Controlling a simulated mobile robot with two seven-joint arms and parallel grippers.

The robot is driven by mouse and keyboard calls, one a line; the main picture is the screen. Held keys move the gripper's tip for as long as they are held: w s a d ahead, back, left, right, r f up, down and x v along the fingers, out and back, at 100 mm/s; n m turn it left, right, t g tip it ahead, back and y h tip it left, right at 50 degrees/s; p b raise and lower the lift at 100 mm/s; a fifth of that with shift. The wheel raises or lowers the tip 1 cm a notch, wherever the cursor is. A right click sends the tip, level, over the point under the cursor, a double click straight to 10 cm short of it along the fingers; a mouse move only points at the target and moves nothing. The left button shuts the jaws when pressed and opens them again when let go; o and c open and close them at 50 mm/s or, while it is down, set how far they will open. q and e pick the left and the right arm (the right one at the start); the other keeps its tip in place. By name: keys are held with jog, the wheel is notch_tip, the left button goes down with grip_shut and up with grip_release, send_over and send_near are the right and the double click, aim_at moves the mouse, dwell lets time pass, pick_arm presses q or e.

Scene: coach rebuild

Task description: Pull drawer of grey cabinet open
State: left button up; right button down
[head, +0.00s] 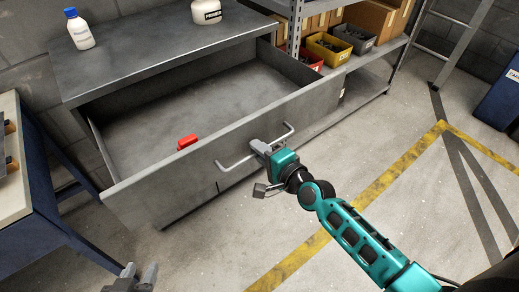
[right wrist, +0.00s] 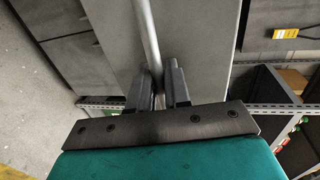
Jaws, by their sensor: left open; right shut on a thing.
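The grey cabinet (head: 165,50) stands against the wall in the head view. Its wide drawer (head: 150,183) is pulled well out, and its inside shows. My right gripper (head: 260,147) is shut on the middle of the long bar handle (head: 232,162) on the drawer front. In the right wrist view the handle bar (right wrist: 147,35) runs down between the fingers of my right gripper (right wrist: 158,88). My left gripper (head: 141,272) is open and empty at the bottom edge of the head view, apart from the drawer.
A small red object (head: 187,142) lies in the drawer near its front. A white bottle (head: 80,28) and a white jar (head: 206,11) stand on the cabinet. A blue-legged bench (head: 42,170) is close on the left. Shelving with bins (head: 328,50) stands right. Floor in front is clear.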

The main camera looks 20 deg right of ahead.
jog(key=c, duration=1.3)
grip_release()
jog(key=shift+c, duration=0.2)
jog(key=v, duration=1.3)
jog(key=shift+p, duration=0.45)
jog(key=s+a+f+n+g+h, duration=0.1)
jog(key=s+f+n+g+h, duration=0.2)
jog(key=s+f+n, duration=0.4)
jog(key=f+n, duration=0.1)
jog(key=n, duration=0.8)
jog(key=shift+a+f+n+g+p, duration=0.3)
jog(key=shift+g+p, duration=0.05)
jog(key=shift+g, duration=0.05)
